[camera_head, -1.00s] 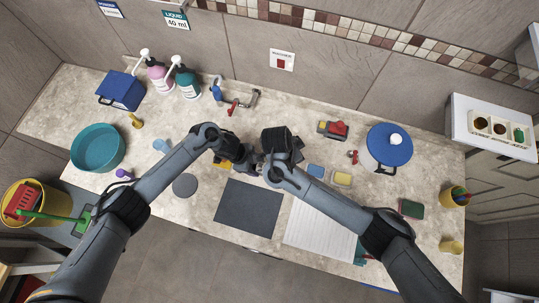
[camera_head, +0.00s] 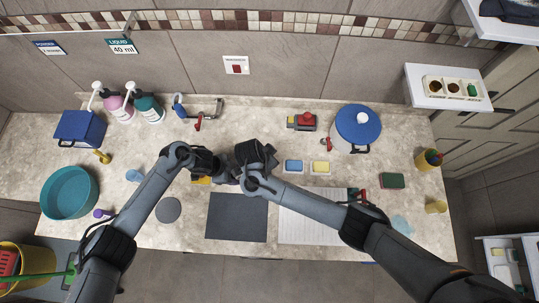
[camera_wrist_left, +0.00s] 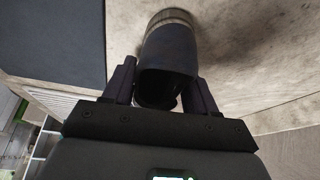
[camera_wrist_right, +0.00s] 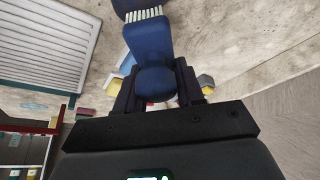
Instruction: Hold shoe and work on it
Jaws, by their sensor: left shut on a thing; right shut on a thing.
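The dark navy shoe (camera_wrist_left: 168,50) shows in the left wrist view between the fingers of my left gripper (camera_wrist_left: 160,92), which is shut on it. Its opening faces the gripper and a tan edge shows at its far end. In the right wrist view my right gripper (camera_wrist_right: 155,92) is shut on a blue brush (camera_wrist_right: 148,45) with white bristles at its far end. A dark blue surface lies just beyond the bristles; contact is unclear. In the head view my left gripper (camera_head: 214,166) and right gripper (camera_head: 247,168) are close together above the counter, largely hiding shoe and brush.
A dark mat (camera_head: 237,217) and a white ribbed board (camera_head: 310,218) lie in front. Blue (camera_head: 293,167) and yellow (camera_head: 320,168) sponges sit to the right. A teal basin (camera_head: 70,193) stands left, a blue-lidded pot (camera_head: 357,128) right. A clamp (camera_head: 205,110) stands behind.

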